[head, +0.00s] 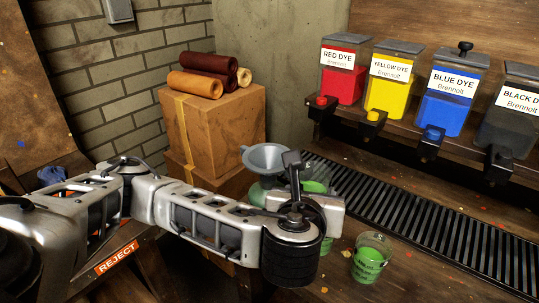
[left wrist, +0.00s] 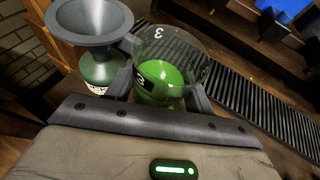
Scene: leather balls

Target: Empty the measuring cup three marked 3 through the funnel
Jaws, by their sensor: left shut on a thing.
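My left gripper (left wrist: 165,85) is shut on a clear measuring cup marked 3 (left wrist: 190,45), with green contents inside. In the head view the cup is mostly hidden behind my gripper, and some green (head: 314,187) shows there. A grey funnel (head: 265,157) stands just left of the held cup, over a greenish container largely hidden by my arm. In the left wrist view the funnel (left wrist: 93,18) sits on a green bottle with a white label (left wrist: 103,75). The cup is beside the funnel, not over its mouth. My right gripper is out of view.
A second clear cup with green contents (head: 369,258) stands on the wooden bench at the front. A black grate (head: 430,215) runs behind it. Dye dispensers (head: 390,80) line the back right. Stacked boxes (head: 215,125) stand behind the funnel. A REJECT label (head: 117,258) is at lower left.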

